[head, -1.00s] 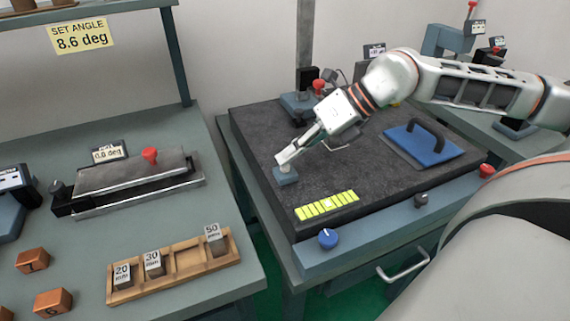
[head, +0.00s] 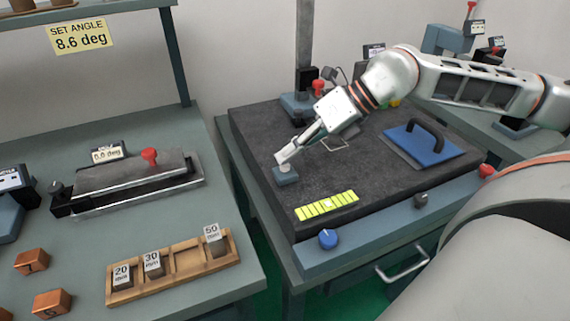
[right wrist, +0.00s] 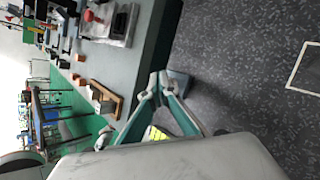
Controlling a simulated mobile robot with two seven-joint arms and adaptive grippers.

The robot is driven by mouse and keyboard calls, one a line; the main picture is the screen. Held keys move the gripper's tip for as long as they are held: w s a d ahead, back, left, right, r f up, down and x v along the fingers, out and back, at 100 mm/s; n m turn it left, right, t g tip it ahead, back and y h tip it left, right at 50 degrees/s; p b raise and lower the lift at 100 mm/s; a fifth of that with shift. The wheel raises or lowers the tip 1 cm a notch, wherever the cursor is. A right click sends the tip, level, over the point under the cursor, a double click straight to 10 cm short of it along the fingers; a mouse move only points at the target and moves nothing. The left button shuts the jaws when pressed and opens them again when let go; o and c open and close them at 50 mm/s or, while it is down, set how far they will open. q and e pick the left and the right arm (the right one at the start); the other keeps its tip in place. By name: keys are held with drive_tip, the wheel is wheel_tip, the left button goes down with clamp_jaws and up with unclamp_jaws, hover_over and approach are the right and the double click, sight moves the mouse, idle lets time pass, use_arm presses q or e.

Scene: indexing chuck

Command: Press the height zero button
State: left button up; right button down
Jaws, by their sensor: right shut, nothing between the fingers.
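A small blue-grey box with a pale round button on top (head: 286,175) sits at the left edge of the dark granite plate (head: 350,185). No label on it is readable, so I cannot confirm that it is the height zero button. My right gripper (head: 284,157) is shut and empty, pointing down-left with its fingertips right at the button's top. I cannot tell whether they touch it. In the right wrist view the closed fingertips (right wrist: 159,80) are beside the same box (right wrist: 180,82), partly covering it. My left gripper is out of view.
On the plate are a yellow-green strip (head: 327,205), a blue plate with a black handle (head: 425,143) and a stand with a red knob (head: 301,104). A blue knob (head: 328,239) is on the front rail. The left bench (head: 180,225) holds a sine bar and a wooden block rack.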

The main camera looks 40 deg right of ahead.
sight(288, 165)
drive_tip(key=shift+r, duration=0.45)
drive_tip(key=shift+r+p, duration=0.3)
drive_tip(key=shift+r, duration=2.2)
